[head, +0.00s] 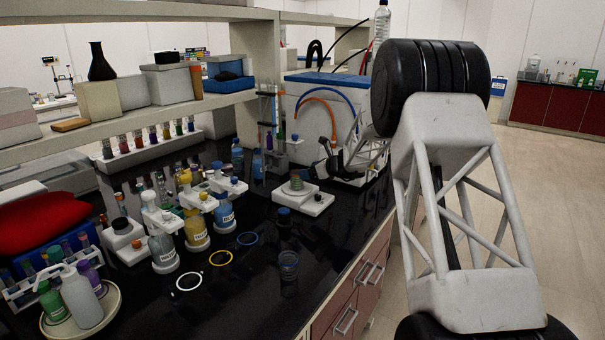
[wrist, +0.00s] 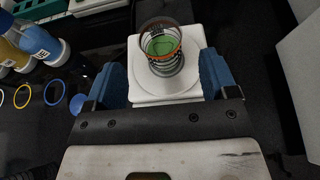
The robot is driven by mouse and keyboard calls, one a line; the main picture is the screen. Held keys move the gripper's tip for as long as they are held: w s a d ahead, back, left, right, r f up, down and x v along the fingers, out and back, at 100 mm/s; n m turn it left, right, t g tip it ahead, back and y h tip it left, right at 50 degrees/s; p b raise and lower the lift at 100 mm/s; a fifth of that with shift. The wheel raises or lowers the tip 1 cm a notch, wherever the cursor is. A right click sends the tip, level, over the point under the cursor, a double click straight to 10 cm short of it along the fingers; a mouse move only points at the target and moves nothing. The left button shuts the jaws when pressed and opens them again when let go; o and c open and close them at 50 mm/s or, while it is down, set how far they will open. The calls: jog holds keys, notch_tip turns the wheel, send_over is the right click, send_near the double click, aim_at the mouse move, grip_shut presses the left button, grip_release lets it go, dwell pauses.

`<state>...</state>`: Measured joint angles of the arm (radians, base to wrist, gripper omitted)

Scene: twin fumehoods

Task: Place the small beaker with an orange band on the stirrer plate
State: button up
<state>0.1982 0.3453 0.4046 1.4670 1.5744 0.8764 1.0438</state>
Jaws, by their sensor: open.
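The small beaker with an orange band (head: 297,183) stands upright on the white stirrer plate (head: 316,208). In the wrist view the beaker (wrist: 161,47) holds green liquid and appears to rest on the plate's round top (wrist: 186,92). My gripper (wrist: 163,72) is open, with its blue fingers apart on the left and right of the plate and the beaker's near side. No finger visibly touches the beaker. In the head view my gripper (head: 322,168) is small and dark, just behind and right of the beaker.
Another clear beaker (head: 288,262) stands at the bench's front. A blue-capped item (head: 283,213) sits left of the plate. Labelled bottles (head: 195,230) and coloured rings (head: 220,258) lie farther left. A blue-topped box with hoses (head: 320,100) stands behind. The front bench top is mostly clear.

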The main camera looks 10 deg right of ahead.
jog(key=shift+v, duration=2.55)
jog(key=shift+s+r, duration=0.1)
jog(key=s+a+r+n+g+h, duration=0.15)
jog(key=s+a+r+n, duration=0.25)
jog(key=s, duration=0.6)
jog(key=s+a+r+n+g, duration=0.25)
jog(key=s+a+n, duration=0.2)
jog(key=s, duration=0.65)
jog(key=s+a+r+n+g+h, duration=0.1)
jog(key=s+a+r+n+g, duration=0.25)
jog(key=s, duration=0.65)
jog(key=s+d+f+n+h, duration=0.1)
jog(key=s+n+h, duration=0.2)
jog(key=s, duration=1.5)
jog(key=s+d+f+n+h, duration=0.1)
jog(key=s+n+h, duration=0.3)
jog(key=s+n, duration=0.7)
jog(key=s+f, duration=0.1)
jog(key=s, duration=0.6)
jog(key=shift+s+d+f+n, duration=0.15)
jog(key=shift+s+d+n, duration=0.15)
jog(key=shift+d+n, duration=0.1)
jog(key=shift+t, duration=0.25)
